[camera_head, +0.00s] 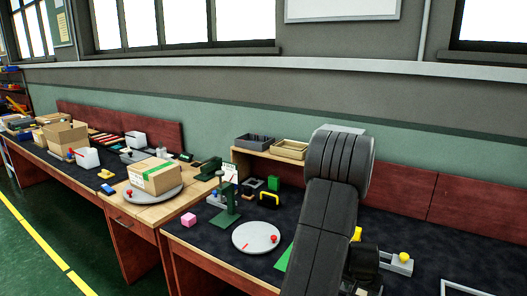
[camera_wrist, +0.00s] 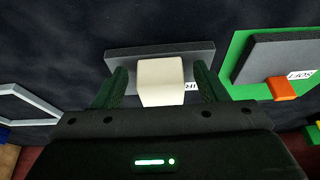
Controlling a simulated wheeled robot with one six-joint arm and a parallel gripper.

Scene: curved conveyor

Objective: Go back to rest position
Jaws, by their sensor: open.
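In the wrist view my gripper (camera_wrist: 162,84) is open, with one dark green finger on each side of a cream block (camera_wrist: 161,80). A gap shows between the block and each finger. The block is on or just in front of a grey plate (camera_wrist: 118,57) with a partly covered label. In the head view my dark arm rises over the right-hand table (camera_head: 400,236) and hides part of it; I cannot make out the fingertips there.
A green sheet (camera_wrist: 239,55) with a dark grey labelled plate and an orange block (camera_wrist: 281,88) lies to the right in the wrist view. A round grey disc (camera_head: 256,237), a pink cube (camera_head: 189,219) and a dark green stand (camera_head: 227,205) are left of my arm. Trays (camera_head: 291,149) sit behind.

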